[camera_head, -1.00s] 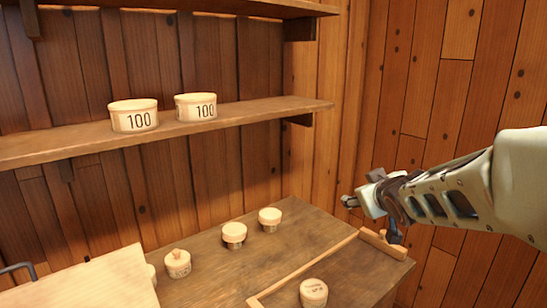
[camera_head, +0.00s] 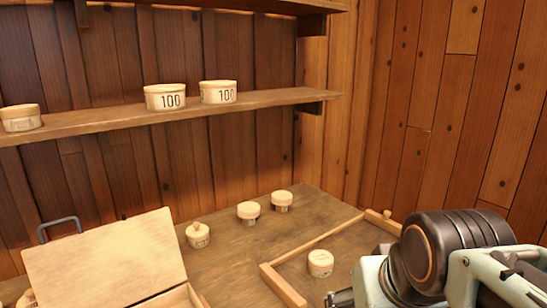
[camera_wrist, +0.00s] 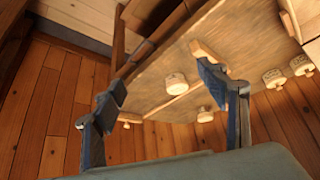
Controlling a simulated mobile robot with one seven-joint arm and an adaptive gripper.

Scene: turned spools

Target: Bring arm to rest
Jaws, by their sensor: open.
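My gripper (camera_wrist: 166,90) is open in the wrist view, its two blue-grey fingers well apart with nothing between them. In the head view my arm is folded at the lower right, and only a dark bit of the gripper (camera_head: 341,298) shows at the bottom edge. The gripper is in front of the workbench (camera_head: 235,262) and touches nothing that I can see. The wrist view is tilted and shows the bench (camera_wrist: 150,78) beyond the fingers.
Several turned spools stand on the bench, one (camera_head: 320,263) inside a wooden edging frame (camera_head: 318,244). An open wooden box (camera_head: 105,262) is at left. The shelf (camera_head: 110,120) holds two tubs marked 100 (camera_head: 165,97) (camera_head: 218,92) and another tub (camera_head: 20,118).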

